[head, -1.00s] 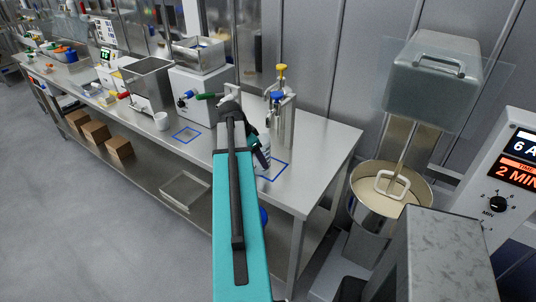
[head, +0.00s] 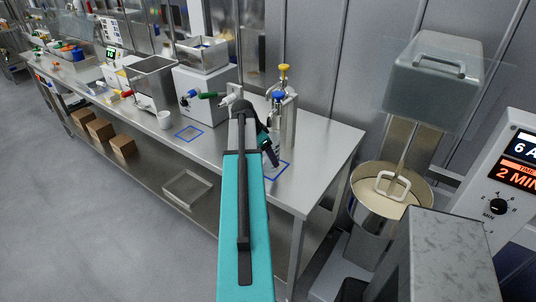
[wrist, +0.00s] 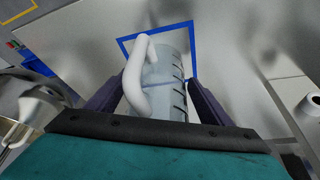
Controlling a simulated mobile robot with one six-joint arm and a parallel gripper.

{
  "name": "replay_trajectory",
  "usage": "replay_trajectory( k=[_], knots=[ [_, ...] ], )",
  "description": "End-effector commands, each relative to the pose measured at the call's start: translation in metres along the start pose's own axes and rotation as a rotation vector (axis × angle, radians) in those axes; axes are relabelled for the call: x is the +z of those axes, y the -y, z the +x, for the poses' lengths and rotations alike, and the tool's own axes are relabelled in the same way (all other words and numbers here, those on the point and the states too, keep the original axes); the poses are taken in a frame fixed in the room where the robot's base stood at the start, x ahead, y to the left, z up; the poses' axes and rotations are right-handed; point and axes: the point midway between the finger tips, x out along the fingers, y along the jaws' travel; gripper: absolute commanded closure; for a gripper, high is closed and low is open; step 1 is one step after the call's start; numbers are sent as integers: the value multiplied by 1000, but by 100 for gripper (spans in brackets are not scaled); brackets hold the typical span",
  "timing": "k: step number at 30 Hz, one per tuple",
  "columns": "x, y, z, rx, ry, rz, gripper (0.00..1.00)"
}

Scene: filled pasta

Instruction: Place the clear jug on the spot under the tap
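The clear jug (wrist: 168,85), with a thick white handle and dark marks down its side, fills the middle of the wrist view. The dark fingers of my gripper (wrist: 155,92) are closed in on either side of it. In the head view the jug (head: 273,157) shows partly below my gripper (head: 266,143), which hides much of it. A blue square outline (head: 286,166) marks the counter by the steel dispenser with the blue-topped tap (head: 278,97). The outline (wrist: 194,45) surrounds the jug's far end in the wrist view. Whether the jug's base touches the counter is unclear.
A second blue square (head: 189,133) lies farther left, near a white cup (head: 164,120) and a white box with a green-handled tap (head: 207,95). The mixer bowl (head: 360,205) stands at right. The yellow-topped tap (head: 284,70) rises behind.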

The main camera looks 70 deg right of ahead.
Motion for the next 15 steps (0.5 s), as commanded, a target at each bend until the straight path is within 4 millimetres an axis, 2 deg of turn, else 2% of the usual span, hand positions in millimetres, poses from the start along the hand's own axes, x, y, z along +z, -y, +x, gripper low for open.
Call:
replay_trajectory(
  k=[15],
  knots=[
    [-2, 0, -4, 0, 0, 1, 24]
  ],
)
